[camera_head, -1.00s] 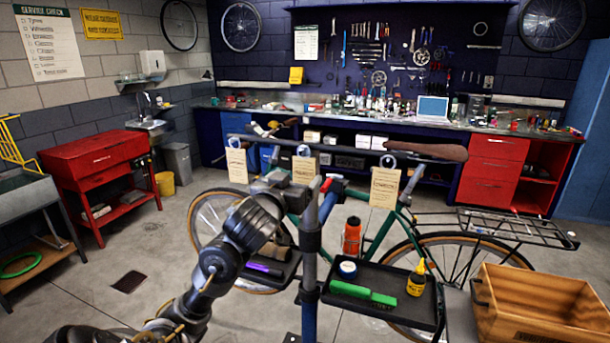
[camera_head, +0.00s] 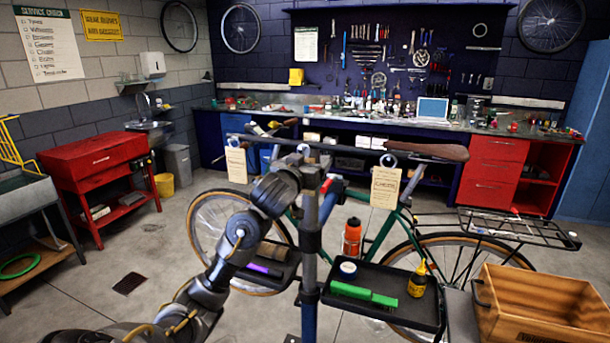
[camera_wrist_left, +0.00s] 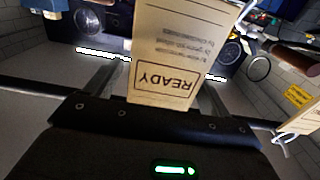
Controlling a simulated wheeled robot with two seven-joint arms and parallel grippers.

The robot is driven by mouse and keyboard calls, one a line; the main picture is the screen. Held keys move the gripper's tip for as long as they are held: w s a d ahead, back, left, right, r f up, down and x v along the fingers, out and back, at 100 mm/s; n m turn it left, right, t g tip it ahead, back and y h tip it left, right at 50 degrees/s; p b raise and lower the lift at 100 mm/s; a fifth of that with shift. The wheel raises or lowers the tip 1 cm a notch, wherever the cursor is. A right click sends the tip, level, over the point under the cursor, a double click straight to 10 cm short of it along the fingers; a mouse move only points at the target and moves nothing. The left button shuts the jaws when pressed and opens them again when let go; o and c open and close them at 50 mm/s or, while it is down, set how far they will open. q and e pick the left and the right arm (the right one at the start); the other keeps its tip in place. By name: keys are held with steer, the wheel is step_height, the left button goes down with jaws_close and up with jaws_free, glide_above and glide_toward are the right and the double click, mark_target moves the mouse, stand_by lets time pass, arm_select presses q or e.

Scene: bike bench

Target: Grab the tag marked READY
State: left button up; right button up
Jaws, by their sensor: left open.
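The tag marked READY (camera_wrist_left: 178,45) is a cream card, its print upside down in the left wrist view. It hangs between the two open fingers of my left gripper (camera_wrist_left: 163,75), near the palm. I cannot tell whether a finger touches it. In the head view my left gripper (camera_head: 298,160) is at the bar above the bike and hides this middle tag. Two other cream tags hang from the same bar, one to the left (camera_head: 236,165) and one to the right (camera_head: 385,187); their print is too small to read. My right gripper is not in view.
The repair stand post (camera_head: 311,225) rises just beside my left arm. An orange bottle (camera_head: 352,238) is on the bike frame. A wooden crate (camera_head: 545,310) stands at right.

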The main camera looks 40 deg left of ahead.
arm_select(q)
steer(key=shift+s+r, duration=0.1)
steer(key=shift+c, duration=0.4)
steer(key=c, duration=1)
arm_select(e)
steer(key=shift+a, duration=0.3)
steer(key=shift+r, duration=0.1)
